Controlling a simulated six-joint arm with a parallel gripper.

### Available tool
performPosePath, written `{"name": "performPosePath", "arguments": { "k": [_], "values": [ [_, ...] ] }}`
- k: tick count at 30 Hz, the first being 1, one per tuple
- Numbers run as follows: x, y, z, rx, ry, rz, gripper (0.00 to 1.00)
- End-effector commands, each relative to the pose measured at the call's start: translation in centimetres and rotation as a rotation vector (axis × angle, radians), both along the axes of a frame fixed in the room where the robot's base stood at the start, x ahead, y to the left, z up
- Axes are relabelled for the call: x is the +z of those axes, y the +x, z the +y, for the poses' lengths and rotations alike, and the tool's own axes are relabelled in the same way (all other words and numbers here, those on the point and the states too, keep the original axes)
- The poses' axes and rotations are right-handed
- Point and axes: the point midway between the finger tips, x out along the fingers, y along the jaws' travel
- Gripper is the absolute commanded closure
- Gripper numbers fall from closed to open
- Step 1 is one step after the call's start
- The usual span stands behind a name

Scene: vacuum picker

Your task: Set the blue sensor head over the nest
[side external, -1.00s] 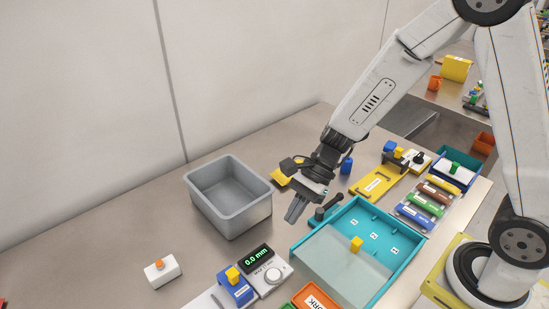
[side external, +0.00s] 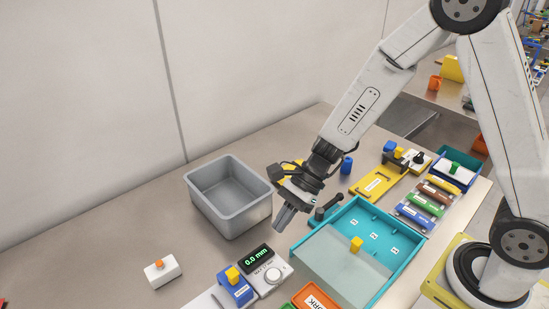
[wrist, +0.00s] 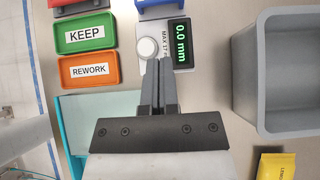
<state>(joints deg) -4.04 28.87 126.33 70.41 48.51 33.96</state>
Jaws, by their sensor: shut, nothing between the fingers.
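The blue sensor head (side external: 236,290) has a yellow knob on top and sits on a pale rail (side external: 207,301) beside the gauge. In the wrist view only a blue edge (wrist: 156,3) shows at the top. The gauge (side external: 269,271) has a dial and a display reading 0.0 mm. I cannot clearly make out the nest. My gripper (side external: 283,222) is shut and empty, above the table between the grey bin and the teal tray, behind the gauge. In the wrist view its fingers (wrist: 159,64) point toward the gauge's dial (wrist: 147,48).
A grey bin (side external: 265,212) stands left of my gripper, and a teal tray (side external: 402,258) with a clear lid and yellow knob stands right. A green KEEP tray (wrist: 86,47) and orange REWORK tray (wrist: 87,85) lie near the gauge. A white block with an orange button (side external: 163,272) stands front left.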

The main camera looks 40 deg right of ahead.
Motion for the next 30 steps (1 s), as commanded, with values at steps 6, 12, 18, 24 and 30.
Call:
{"name": "performPosePath", "arguments": {
  "k": [6,12,18,24,30],
  "values": [
    [-2.2,-0.1,2.1,0.003,-0.001,0.004,1.00],
    [-4.2,-0.1,4.1,0.003,-0.002,0.003,1.00],
    [-5.6,-0.1,6.3,0.004,-0.001,0.000,1.00],
    [-5.6,0.0,8.4,0.003,-0.001,0.000,1.00],
    [-5.5,0.0,9.4,0.002,-0.001,0.001,1.00]
  ]
}}
